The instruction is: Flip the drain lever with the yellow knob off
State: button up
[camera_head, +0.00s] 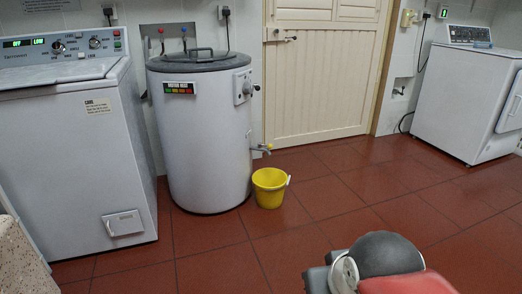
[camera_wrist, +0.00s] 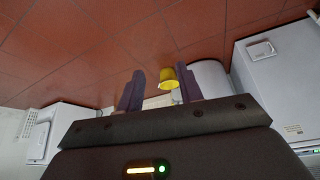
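The drain lever with the yellow knob (camera_head: 268,147) sticks out to the right from the lower side of the white cylindrical water heater (camera_head: 206,135) in the head view. It sits above the yellow bucket (camera_head: 269,190) on the floor. In the head view only part of my arm shows at the bottom.
A white washing machine (camera_head: 75,165) stands close to the heater's left. Another white machine (camera_head: 468,100) stands far right. A cream door (camera_head: 325,80) is behind. The red tiled floor (camera_head: 350,190) is clear right of the bucket.

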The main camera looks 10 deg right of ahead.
aim_at(270, 146)
jog(key=i, duration=0.8)
jog(key=i+z, duration=0.1)
jog(key=i, duration=0.75)
jog(key=i+j, duration=0.15)
jog(key=i, duration=0.65)
jog(key=z, duration=0.05)
